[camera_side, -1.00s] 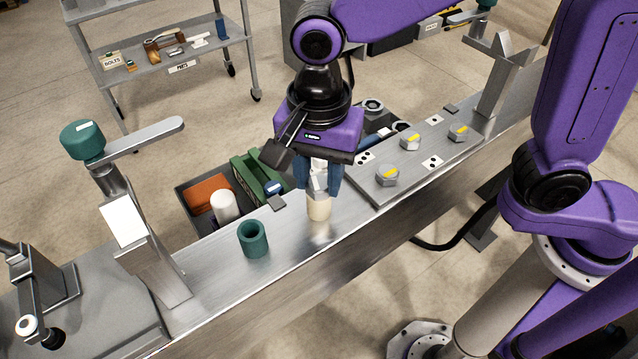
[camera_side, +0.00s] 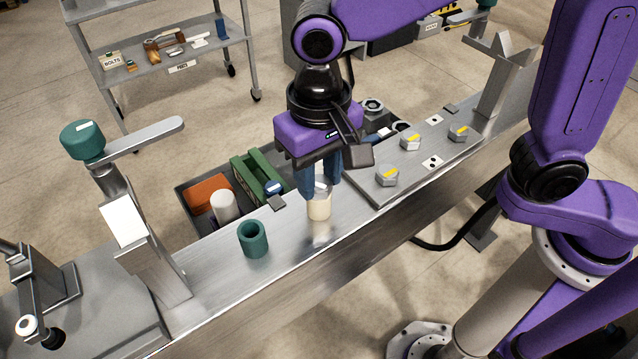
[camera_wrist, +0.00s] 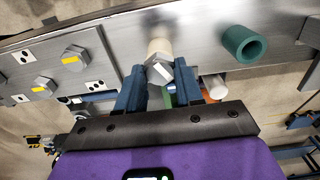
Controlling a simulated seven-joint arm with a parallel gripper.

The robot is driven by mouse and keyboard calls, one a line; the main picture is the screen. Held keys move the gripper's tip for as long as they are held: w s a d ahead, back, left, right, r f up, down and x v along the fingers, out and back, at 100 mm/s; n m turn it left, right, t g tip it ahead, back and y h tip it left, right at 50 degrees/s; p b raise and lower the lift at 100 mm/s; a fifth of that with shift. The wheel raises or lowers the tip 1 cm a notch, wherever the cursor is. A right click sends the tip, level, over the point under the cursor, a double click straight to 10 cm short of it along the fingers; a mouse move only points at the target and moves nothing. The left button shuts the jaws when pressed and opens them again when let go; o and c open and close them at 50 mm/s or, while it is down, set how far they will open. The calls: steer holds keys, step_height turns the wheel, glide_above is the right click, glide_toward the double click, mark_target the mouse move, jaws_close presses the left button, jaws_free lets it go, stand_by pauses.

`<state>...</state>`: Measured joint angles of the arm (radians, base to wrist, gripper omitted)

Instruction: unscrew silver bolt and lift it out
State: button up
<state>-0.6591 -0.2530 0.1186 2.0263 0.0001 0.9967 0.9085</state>
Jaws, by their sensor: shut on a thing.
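The silver bolt (camera_wrist: 159,72) shows in the wrist view as a grey hex head between my fingertips. In the side view only a little of the bolt (camera_side: 321,187) is seen between the blue fingers. A cream cylinder (camera_side: 319,209) stands upright on the metal beam directly below it, and also shows behind the bolt in the wrist view (camera_wrist: 159,46). My gripper (camera_side: 321,187) points down and is shut on the bolt head, just above the cylinder's top. The bolt's shank is hidden, so how deep it sits cannot be told.
A green hollow cylinder (camera_side: 253,239) stands on the beam to the left. A raised plate (camera_side: 374,199) with several yellow-marked hex bolts lies to the right. Behind is a dark bin (camera_side: 183,199) with a green holder (camera_side: 257,176) and white cylinder (camera_side: 224,207). A lever post (camera_side: 112,185) rises at left.

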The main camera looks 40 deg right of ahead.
mark_target(319, 182)
steer(key=n, duration=0.7)
steer(key=o, duration=0.9)
steer(key=shift+r, duration=3.05)
